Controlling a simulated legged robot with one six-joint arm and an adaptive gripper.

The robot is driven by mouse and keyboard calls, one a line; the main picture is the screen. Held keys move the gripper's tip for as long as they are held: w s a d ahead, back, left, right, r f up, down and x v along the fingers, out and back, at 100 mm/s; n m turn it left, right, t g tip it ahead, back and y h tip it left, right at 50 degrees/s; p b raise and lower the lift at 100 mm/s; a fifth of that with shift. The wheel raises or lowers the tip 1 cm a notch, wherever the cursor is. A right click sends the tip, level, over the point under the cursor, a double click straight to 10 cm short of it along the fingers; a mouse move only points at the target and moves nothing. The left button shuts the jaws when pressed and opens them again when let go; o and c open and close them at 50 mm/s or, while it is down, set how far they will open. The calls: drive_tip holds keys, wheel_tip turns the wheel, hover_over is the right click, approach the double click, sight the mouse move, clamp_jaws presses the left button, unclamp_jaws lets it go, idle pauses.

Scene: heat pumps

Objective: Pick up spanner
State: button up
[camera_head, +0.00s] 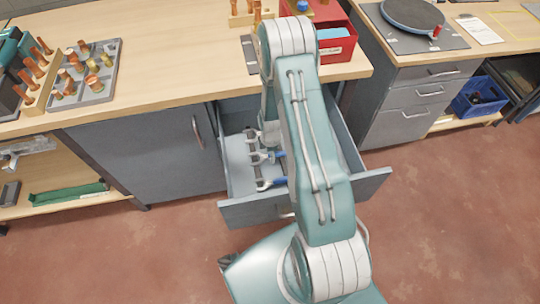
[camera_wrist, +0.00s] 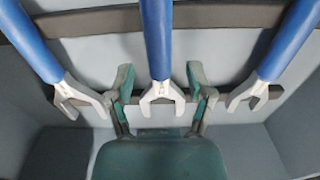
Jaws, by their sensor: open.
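Three spanners with blue handles and pale metal open-end heads lie in a row in the open drawer (camera_head: 244,212). In the wrist view the middle spanner (camera_wrist: 157,35) runs between the two green fingers of my gripper (camera_wrist: 160,78). The left spanner (camera_wrist: 30,40) and right spanner (camera_wrist: 290,40) lie outside the fingers, slanting toward the middle. My gripper is open, with one finger on each side of the middle spanner's head; contact cannot be told.
Dark rack bars (camera_wrist: 225,15) cross the drawer under the spanners. The drawer walls stand close around my gripper. Above is the wooden workbench (camera_head: 170,70) with a grey tray of fittings (camera_head: 88,72) and a red box (camera_head: 335,45). The floor at right is clear.

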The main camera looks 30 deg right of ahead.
drive_tip(key=shift+f, duration=0.15)
clamp_jaws()
